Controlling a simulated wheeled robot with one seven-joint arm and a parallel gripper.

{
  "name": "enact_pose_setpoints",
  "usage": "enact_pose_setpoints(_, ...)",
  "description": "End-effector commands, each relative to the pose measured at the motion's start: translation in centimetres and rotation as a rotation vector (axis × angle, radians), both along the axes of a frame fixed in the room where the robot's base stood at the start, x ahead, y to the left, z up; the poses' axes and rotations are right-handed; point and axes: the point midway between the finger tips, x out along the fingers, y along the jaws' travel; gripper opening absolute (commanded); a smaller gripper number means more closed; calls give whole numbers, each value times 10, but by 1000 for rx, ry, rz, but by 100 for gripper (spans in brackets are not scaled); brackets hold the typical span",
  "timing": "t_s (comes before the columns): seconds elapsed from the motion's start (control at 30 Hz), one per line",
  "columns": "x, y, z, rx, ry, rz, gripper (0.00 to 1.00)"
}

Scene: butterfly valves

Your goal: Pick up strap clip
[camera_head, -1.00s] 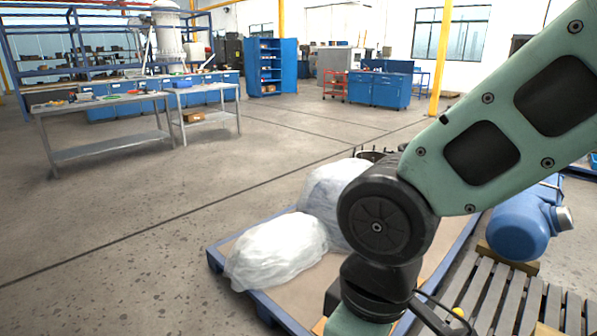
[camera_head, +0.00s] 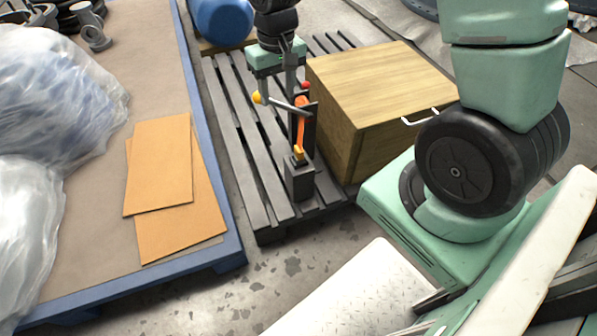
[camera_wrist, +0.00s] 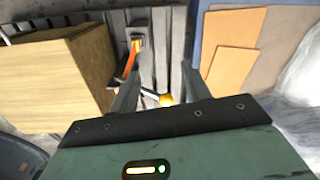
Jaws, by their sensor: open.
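My gripper (camera_head: 278,98) is open and points down over the grey slatted pallet. Its two fingers also show in the wrist view (camera_wrist: 161,66), apart with nothing held between them. Close by, an orange strap-like piece (camera_head: 301,125) stands upright, with an orange end (camera_head: 298,153) at a dark block (camera_head: 299,182); I cannot tell for sure which part is the strap clip. In the wrist view the orange piece (camera_wrist: 131,62) lies just outside the left finger. A grey rod with a yellow ball (camera_head: 257,97) is beside the fingers; the ball shows between them in the wrist view (camera_wrist: 166,100).
A wooden box (camera_head: 375,100) stands right of the orange piece, close to it. A blue-edged pallet (camera_head: 222,190) at left carries orange-brown sheets (camera_head: 160,165) and plastic-wrapped bundles (camera_head: 60,95). A blue cylinder (camera_head: 222,18) is at the back. A red ball (camera_head: 305,85) is near the fingers.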

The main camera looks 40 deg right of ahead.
Motion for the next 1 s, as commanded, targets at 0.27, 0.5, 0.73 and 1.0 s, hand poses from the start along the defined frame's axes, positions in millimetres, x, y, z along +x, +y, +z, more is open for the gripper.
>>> enact_pose_setpoints(0.27, 20, -67, -96, -31, 10, -156, 47)
enact_pose_setpoints(0.5, 22, -79, -126, -36, 13, -180, 47)
enact_pose_setpoints(0.73, 21, -78, -175, -36, 14, -178, 47)
enact_pose_setpoints(1.0, 22, -77, -219, -36, 11, -178, 47)
